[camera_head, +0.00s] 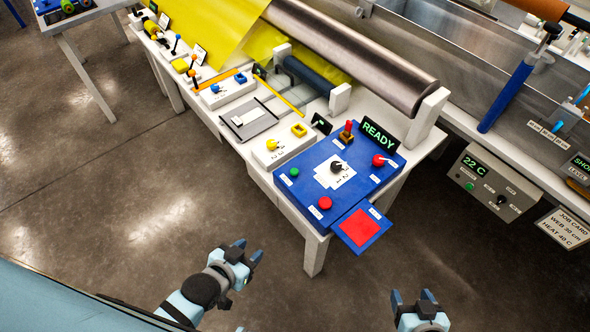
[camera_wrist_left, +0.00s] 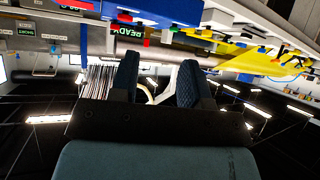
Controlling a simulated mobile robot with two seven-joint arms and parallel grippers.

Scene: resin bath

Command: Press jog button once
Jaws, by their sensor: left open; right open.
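The blue control panel (camera_head: 362,190) lies on the near end of the white bench. It carries a green button (camera_head: 294,172), a red button (camera_head: 325,203), a red knob (camera_head: 379,160), a black dial (camera_head: 337,166) and a red lever (camera_head: 347,131). The button labels are too small to read, so I cannot tell which is the jog button. A display (camera_head: 380,136) reads READY. My left gripper (camera_head: 249,253) is open and empty, below and left of the panel, apart from it. My right gripper (camera_head: 412,298) is open and empty, below the panel's red pad.
A red square pad (camera_head: 359,228) on a blue plate juts from the panel's front. White control boxes (camera_head: 280,146), a steel roller (camera_head: 350,55) and yellow film (camera_head: 208,30) lie beyond. A grey box (camera_head: 490,184) reads 22 C. The floor left is clear.

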